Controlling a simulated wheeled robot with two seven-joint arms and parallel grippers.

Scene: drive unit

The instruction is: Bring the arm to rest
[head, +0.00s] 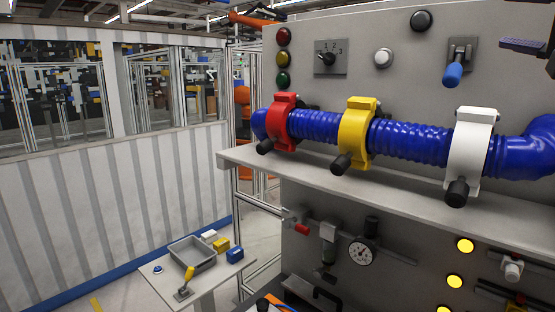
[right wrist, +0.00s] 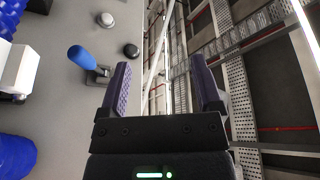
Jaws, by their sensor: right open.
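My right gripper (right wrist: 165,80) is open and empty in the right wrist view, its two dark purple fingers well apart. In the head view one purple finger of it (head: 524,46) shows at the top right edge, in front of the grey panel (head: 330,85). It is to the right of the blue-handled lever (head: 453,73) and apart from it. The lever also shows in the right wrist view (right wrist: 81,57), left of the fingers. I cannot make out my left gripper.
A blue corrugated hose (head: 410,138) runs along the panel through red (head: 281,125), yellow (head: 354,133) and white (head: 470,150) clamps above a grey ledge (head: 380,184). A small table with a grey tray (head: 192,252) stands lower left. Open space lies beyond the fingers.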

